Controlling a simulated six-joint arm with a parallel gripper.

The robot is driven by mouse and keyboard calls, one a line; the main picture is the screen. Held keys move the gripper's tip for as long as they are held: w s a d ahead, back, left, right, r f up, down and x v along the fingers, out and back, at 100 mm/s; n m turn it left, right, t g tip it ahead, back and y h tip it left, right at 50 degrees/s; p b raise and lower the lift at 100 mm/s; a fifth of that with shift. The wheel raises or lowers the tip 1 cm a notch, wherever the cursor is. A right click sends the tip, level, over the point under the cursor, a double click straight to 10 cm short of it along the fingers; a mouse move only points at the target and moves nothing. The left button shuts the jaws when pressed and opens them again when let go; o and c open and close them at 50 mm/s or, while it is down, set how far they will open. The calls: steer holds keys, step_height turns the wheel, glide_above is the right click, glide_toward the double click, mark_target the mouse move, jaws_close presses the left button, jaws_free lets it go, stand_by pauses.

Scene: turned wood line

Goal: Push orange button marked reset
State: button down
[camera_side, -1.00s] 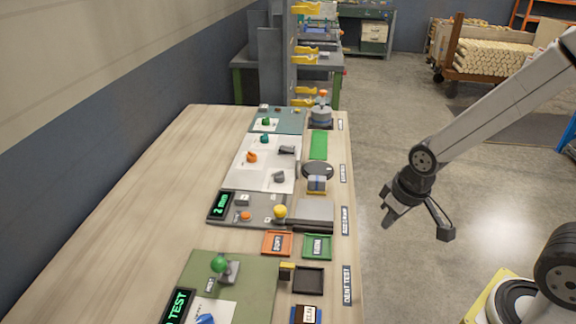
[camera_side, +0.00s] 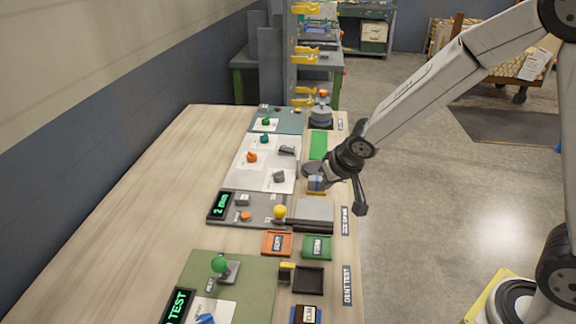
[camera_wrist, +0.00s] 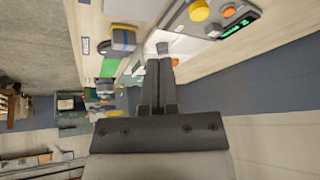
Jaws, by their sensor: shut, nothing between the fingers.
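An orange button (camera_side: 245,216) sits on a grey panel (camera_side: 262,207) beside a green-lit display (camera_side: 219,206). Any marking by the button is too small to read. The button also shows at the upper right of the wrist view (camera_wrist: 228,11). My gripper (camera_side: 326,190) is above the right edge of the table, to the right of and beyond the panel in the side view. Its fingers are shut together and empty in the wrist view (camera_wrist: 159,66). They are apart from the button.
Another orange knob (camera_side: 251,157) is on a white sheet. Orange (camera_side: 278,242) and green (camera_side: 317,246) trays lie nearer the camera. The table's left side is clear.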

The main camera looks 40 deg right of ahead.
steer(key=w+a+f+m+t+y, duration=0.1)
steer(key=w+a, duration=0.2)
steer(key=w, duration=0.2)
steer(key=w+a+t, duration=0.1)
steer(key=w+a, duration=0.2)
steer(key=w, duration=0.2)
steer(key=m+y, duration=0.1)
steer(key=y, duration=0.2)
glide_above(248, 216)
step_height(248, 216, down, 2)
steer(key=shift+a+t, duration=0.1)
steer(key=shift+t, duration=0.3)
steer(key=shift+f, duration=0.2)
steer(key=shift+f, duration=4.25)
steer(key=shift+f, duration=0.8)
steer(key=shift+r, duration=0.8)
